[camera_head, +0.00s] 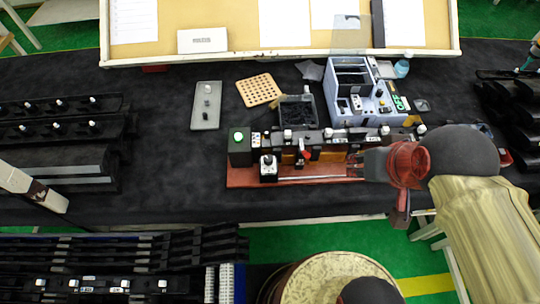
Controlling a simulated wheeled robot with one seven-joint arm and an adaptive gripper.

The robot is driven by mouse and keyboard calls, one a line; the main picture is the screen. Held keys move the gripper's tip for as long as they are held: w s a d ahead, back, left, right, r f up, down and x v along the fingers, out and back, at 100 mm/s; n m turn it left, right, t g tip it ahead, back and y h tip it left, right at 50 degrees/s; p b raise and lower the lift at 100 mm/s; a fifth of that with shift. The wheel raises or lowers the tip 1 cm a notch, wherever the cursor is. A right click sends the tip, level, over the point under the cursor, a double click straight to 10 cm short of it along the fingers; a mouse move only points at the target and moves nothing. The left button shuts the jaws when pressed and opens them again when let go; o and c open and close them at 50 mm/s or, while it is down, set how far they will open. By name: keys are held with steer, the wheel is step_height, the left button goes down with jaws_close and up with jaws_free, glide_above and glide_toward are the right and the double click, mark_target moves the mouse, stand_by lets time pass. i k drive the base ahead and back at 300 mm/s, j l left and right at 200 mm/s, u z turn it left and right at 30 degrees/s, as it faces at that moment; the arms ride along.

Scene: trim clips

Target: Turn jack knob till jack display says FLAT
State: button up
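A fixture on a reddish-brown base board (240,178) stands on the dark table, with a long black trim part (330,142) across it. A red piece (304,153) sits near the middle. My gripper (358,164) reaches in from the right and is at the fixture's right end. Its fingers are too small to tell whether they touch anything or are open.
Behind the fixture are a blue-grey organizer (364,95), a black bin (298,112), a perforated tan board (259,90) and a grey plate (206,106). Black trim racks stand at left (60,150) and front left (120,265). A round stool (335,278) is in front.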

mark_target(268, 160)
steer(key=k+l+z, duration=0.1)
steer(key=k+l, duration=0.2)
steer(key=k+l+z, duration=0.1)
steer(key=k+l, duration=0.15)
steer(key=l, duration=0.2)
steer(key=k+l, duration=0.25)
steer(key=k+l+z, duration=0.15)
steer(key=l, duration=0.35)
steer(key=k, duration=0.1)
